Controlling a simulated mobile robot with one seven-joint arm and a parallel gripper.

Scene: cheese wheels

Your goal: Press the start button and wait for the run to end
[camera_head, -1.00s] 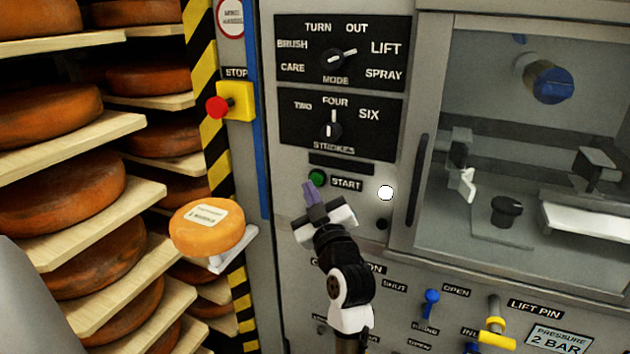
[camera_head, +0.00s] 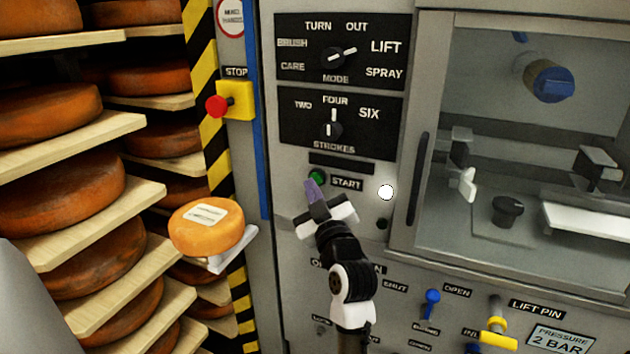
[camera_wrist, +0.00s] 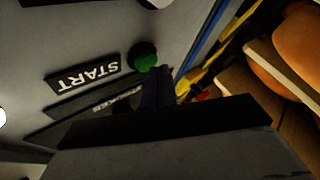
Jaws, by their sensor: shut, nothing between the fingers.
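The green start button (camera_head: 317,177) sits on the grey machine panel, left of the START label (camera_head: 346,183). My gripper (camera_head: 312,186) is shut and empty, its purple fingertips just below the button in the head view. In the wrist view the button (camera_wrist: 143,56) lies just beyond my fingertips (camera_wrist: 158,72). I cannot tell whether they touch it. The mode knob (camera_head: 336,57) points toward LIFT. The strokes knob (camera_head: 332,127) points up toward FOUR. A round white lamp (camera_head: 386,192) is right of the START label.
A red stop button (camera_head: 217,107) on a yellow box is at the left. A cheese wheel (camera_head: 207,226) on a small support stands left of my arm. Shelves of cheese wheels (camera_head: 62,190) fill the far left. A windowed chamber (camera_head: 540,150) is right; valves (camera_head: 432,298) sit below.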

